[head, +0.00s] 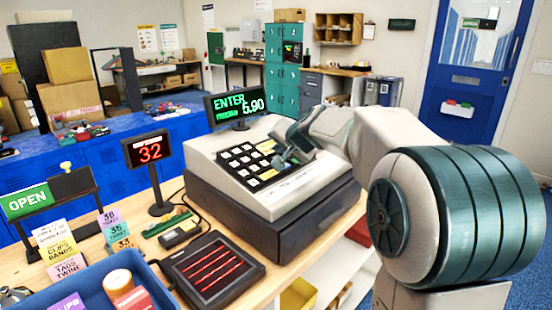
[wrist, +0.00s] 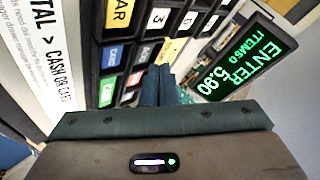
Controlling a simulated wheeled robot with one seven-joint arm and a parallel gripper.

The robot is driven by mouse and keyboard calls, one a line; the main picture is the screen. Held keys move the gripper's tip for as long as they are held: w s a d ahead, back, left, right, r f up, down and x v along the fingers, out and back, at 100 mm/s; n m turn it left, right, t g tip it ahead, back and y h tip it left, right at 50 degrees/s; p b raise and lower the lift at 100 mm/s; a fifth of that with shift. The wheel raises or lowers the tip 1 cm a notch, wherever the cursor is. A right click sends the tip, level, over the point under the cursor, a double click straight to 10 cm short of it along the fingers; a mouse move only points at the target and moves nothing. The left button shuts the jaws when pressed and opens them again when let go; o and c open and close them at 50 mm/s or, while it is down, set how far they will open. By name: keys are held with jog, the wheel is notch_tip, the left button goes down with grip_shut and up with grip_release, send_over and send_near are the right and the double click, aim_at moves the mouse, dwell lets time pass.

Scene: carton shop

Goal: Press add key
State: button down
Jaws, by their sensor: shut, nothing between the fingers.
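The cash register (head: 297,192) stands on the counter, with a sloped black keypad (head: 233,152) of mostly white keys. In the wrist view the keypad (wrist: 128,50) shows a yellow key (wrist: 122,14) whose label ends in "AR", a blue key (wrist: 113,54), a green key (wrist: 107,91) and white keys.
The register display (head: 235,105) reads "ENTER" and 5.90; in the wrist view it (wrist: 240,65) also shows "ITEMS 0". A smaller display (head: 150,149) reads 32. A card-like pad with red lines (head: 212,270) and a blue tray (head: 88,274) lie in front.

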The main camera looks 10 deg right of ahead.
jog(key=shift+f, duration=0.15)
dwell(0.5)
jog(key=shift+f+b, duration=0.3)
jog(key=shift+b, duration=0.2)
jog(key=shift+w+a+f+b, duration=0.1)
jog(key=shift+w+f+b, duration=0.05)
jog(key=shift+f+b, duration=0.25)
dwell(0.4)
jog(key=shift+r, duration=0.1)
jog(key=shift+r+p, duration=0.45)
jog(key=shift+r, duration=0.3)
jog(key=r+p, duration=0.2)
jog(key=r, duration=0.1)
jog(key=s+d+r+p, duration=0.1)
jog(key=shift+s+r, duration=0.1)
jog(key=shift+r, duration=0.3)
jog(key=shift+a, duration=0.1)
dwell(0.4)
